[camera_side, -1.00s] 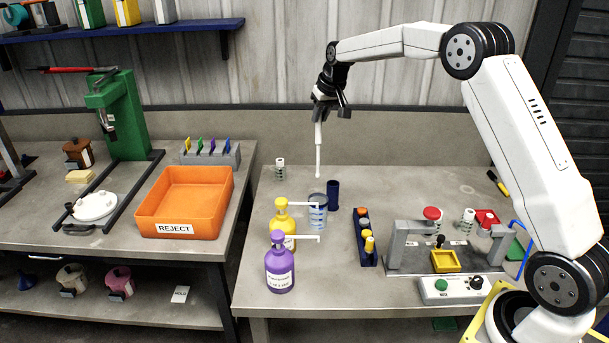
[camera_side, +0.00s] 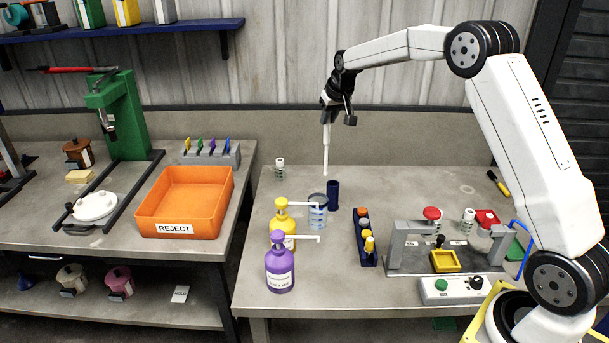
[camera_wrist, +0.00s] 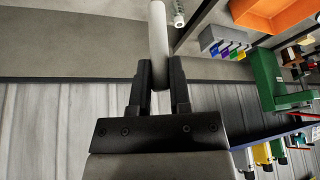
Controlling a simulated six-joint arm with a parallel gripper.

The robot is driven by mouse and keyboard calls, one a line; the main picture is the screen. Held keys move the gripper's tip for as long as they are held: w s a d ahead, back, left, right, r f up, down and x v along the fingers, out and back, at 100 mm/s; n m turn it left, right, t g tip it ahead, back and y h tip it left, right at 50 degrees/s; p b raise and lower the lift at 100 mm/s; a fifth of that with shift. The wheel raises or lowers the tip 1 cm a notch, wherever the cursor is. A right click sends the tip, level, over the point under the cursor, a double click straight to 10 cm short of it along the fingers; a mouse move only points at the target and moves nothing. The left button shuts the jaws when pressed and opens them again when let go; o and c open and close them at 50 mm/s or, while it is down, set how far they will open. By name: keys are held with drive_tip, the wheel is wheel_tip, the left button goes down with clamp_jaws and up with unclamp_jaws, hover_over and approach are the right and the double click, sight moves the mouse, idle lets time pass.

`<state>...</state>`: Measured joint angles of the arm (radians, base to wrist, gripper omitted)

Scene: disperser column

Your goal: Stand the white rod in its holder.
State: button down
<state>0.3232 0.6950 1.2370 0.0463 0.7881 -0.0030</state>
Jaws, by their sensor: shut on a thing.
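My gripper (camera_side: 328,105) is shut on the upper end of the white rod (camera_side: 326,150), which hangs nearly upright above the table. In the wrist view, the white rod (camera_wrist: 158,40) sits between the two dark fingers of my gripper (camera_wrist: 160,72). A dark blue cylindrical holder (camera_side: 333,195) stands on the table, a little right of and below the rod's lower end in the side view. The rod is apart from it. The holder does not show in the wrist view.
A clear cup with blue markings (camera_side: 317,212) stands just left of the holder. Yellow (camera_side: 281,222) and purple (camera_side: 280,268) pump bottles stand in front. A dark rack with colored vials (camera_side: 365,240) is to the right. An orange reject bin (camera_side: 190,195) is on the left bench.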

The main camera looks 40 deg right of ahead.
drive_tip(key=d, duration=0.2)
drive_tip(key=d+f+t+h, duration=0.1)
drive_tip(key=shift+s+d+f, duration=0.1)
drive_tip(key=shift+s, duration=0.2)
drive_tip(key=shift+f, duration=0.2)
wheel_tip(320, 180, down, 12)
idle(1.8)
unclamp_jaws()
idle(0.6)
